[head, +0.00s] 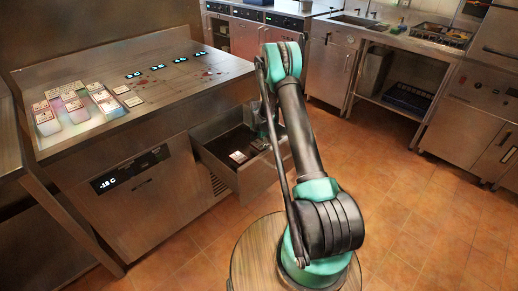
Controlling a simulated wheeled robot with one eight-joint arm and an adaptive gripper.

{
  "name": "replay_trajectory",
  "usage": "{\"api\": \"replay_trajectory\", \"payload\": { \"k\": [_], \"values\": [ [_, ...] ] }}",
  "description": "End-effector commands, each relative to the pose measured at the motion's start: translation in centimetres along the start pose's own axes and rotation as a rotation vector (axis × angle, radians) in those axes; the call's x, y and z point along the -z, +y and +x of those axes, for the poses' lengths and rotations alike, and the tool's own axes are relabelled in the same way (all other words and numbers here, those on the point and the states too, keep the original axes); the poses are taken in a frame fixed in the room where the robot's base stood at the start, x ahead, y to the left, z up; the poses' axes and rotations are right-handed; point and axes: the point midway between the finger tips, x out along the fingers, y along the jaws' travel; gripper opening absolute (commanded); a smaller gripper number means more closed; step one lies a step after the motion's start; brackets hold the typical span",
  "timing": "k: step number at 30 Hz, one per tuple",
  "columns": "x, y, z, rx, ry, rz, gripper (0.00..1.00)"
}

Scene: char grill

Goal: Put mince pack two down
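A drawer (243,179) stands open at the front of the steel counter. A pack with a white label (238,157) lies inside it. My gripper (259,141) reaches down into the drawer, just right of and behind that pack. My own arm hides much of the gripper, and the fingers are small and dark. I cannot tell whether they hold a pack. On the counter top, several labelled packs (72,104) stand in rows at the left. No label is readable enough to show which is mince pack two.
The steel counter top (165,102) has several small lit displays (157,68), small white cards (133,101) and reddish stains. A sink counter (385,33) stands at the back right. The tiled floor (410,200) is clear at right.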

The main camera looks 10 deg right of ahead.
Motion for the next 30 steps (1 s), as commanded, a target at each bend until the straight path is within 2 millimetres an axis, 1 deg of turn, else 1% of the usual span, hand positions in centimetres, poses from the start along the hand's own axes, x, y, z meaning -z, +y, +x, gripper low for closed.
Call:
{"api": "replay_trajectory", "payload": {
  "k": [1,4,14,17,20,23,30],
  "values": [
    [0.0,0.0,0.0,0.000,0.000,0.000,0.87],
    [0.0,0.0,0.0,0.000,0.000,0.000,0.99],
    [0.0,0.0,-0.1,0.000,0.000,0.000,0.99],
    [0.0,0.0,-0.6,0.000,0.000,0.000,0.99],
    [0.0,0.0,-1.7,0.000,0.000,0.000,0.99],
    [0.0,0.0,-3.5,0.000,0.000,0.000,0.99],
    [0.0,0.0,-8.5,0.000,0.000,0.000,0.99]
  ]
}}
